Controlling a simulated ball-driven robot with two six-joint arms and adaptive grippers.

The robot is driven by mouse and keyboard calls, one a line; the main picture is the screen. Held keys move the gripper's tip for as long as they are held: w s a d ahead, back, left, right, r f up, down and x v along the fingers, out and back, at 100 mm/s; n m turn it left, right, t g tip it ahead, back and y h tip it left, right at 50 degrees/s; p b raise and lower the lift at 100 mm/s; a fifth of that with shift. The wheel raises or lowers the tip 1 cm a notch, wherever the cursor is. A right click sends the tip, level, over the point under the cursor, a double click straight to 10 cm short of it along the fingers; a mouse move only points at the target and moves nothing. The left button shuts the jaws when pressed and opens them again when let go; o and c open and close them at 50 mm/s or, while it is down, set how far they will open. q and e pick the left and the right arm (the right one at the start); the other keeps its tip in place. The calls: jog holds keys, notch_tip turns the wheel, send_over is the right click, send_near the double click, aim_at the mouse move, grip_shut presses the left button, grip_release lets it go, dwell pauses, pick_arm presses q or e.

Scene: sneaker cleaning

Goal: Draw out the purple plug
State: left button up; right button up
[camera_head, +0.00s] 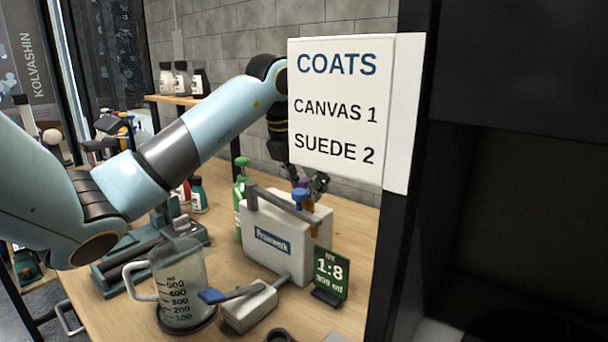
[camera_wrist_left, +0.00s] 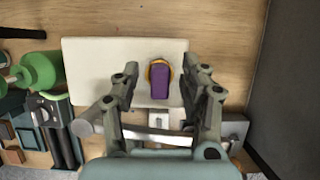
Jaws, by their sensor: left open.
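The purple plug (camera_wrist_left: 160,82) sits upright in an orange-yellow collar on top of a white box (camera_wrist_left: 88,60) in the left wrist view. In the head view a small part of the purple plug (camera_head: 303,183) shows behind a blue knob (camera_head: 299,195) on the white box (camera_head: 300,252). My left gripper (camera_wrist_left: 161,72) is open, with one finger on each side of the plug and visible gaps between. In the head view the left gripper (camera_head: 311,180) is just above the box's back, partly hidden by the sign. My right gripper is not in view.
A grey handle (camera_head: 277,201) runs along the box top. The COATS sign (camera_head: 340,105) blocks part of the view.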

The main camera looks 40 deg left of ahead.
aim_at(306, 179)
pick_arm(q)
jog(key=shift+c, duration=0.4)
grip_shut()
jog(key=c, duration=0.7)
grip_release()
grip_shut()
jog(key=shift+r, duration=0.1)
jog(key=shift+r, duration=0.1)
jog(key=shift+r+p, duration=0.9)
jog(key=shift+r, duration=0.4)
jog(key=shift+r+p, duration=0.55)
jog(key=shift+r, duration=0.3)
